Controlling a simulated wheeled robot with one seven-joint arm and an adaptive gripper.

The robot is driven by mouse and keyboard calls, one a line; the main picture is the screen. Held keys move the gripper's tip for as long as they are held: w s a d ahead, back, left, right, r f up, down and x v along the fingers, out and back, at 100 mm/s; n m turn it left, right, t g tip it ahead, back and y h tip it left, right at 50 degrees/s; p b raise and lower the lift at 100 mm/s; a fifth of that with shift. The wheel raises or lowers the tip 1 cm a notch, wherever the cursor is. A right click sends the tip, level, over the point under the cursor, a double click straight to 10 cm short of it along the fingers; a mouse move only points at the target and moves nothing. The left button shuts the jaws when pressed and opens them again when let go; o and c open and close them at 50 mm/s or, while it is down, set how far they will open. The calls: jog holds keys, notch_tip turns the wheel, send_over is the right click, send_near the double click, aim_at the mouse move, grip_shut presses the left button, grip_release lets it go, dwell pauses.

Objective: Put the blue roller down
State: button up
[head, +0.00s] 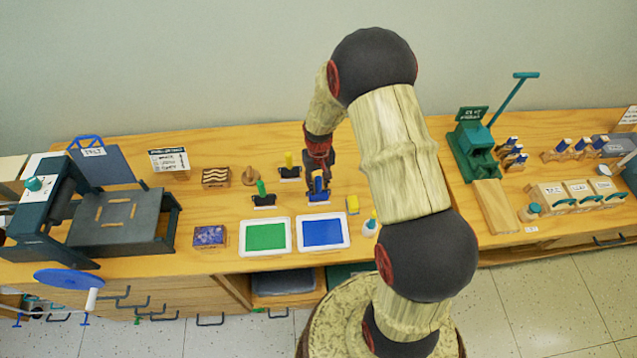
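The blue roller (319,189) is upright near the middle of the table, behind the tray of blue ink (322,232). My gripper (318,181) points down over it, with its dark fingers around the blue handle. The picture is too small to tell whether the fingers press on the handle. I also cannot tell whether the roller rests on its pale labelled spot or is just above it. The roller's lower part is partly hidden by the fingers.
A green-handled roller (262,192) and a yellow-handled roller (289,168) stand close by on the left. The tray of green ink (265,237) lies in front. A press (115,218) stands far left.

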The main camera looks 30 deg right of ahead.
jog(key=shift+o, duration=0.7)
jog(key=shift+r, duration=0.15)
jog(key=shift+r, duration=0.35)
notch_tip(320, 180, up, 12)
jog(key=shift+f+p, duration=0.2)
jog(key=shift+p, duration=0.5)
jog(key=s+a+r+t, duration=0.1)
jog(key=s+a+r, duration=0.25)
jog(key=r, duration=0.55)
jog(key=s+a+r+t, duration=0.2)
jog(key=s+r, duration=0.2)
jog(key=r, duration=0.5)
jog(key=s+a+r+n+t, duration=0.1)
jog(key=s+a+r, duration=0.1)
jog(key=s+r, duration=0.2)
jog(key=s+a+r+t, duration=0.1)
jog(key=s+a+r, duration=0.2)
jog(key=s, duration=0.8)
jog(key=shift+r+n+t, duration=0.3)
jog(key=shift+r+n, duration=0.1)
jog(key=shift+r, duration=0.55)
